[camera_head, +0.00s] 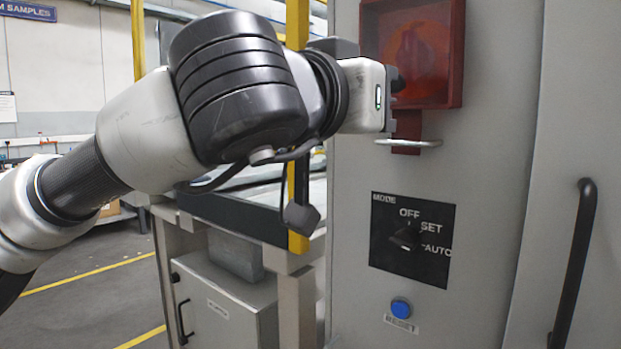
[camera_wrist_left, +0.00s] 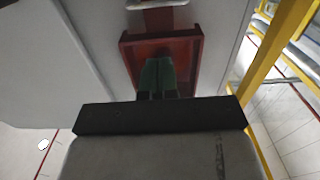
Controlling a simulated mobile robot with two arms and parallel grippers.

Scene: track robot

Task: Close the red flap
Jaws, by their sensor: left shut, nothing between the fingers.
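A red box-like cover (camera_head: 455,58) is on the upper part of the grey cabinet, with a rounded orange-red shape (camera_head: 412,60) visible inside its frame. A red tab (camera_head: 408,124) hangs below it at a flat metal bracket (camera_head: 410,142). I cannot tell which part is the flap, or how far it is shut. The red cover also shows in the left wrist view (camera_wrist_left: 196,60). My left gripper (camera_head: 396,84) is shut and empty, at the cover's lower left edge; its fingers (camera_wrist_left: 157,78) overlap the red cover in the wrist view. Contact is unclear.
Below the cover are a black mode dial plate (camera_head: 410,240) and a blue reset button (camera_head: 401,308). A black vertical handle (camera_head: 574,260) is at the right. Yellow posts (camera_head: 297,180) and a lower cabinet (camera_head: 225,305) stand at the left.

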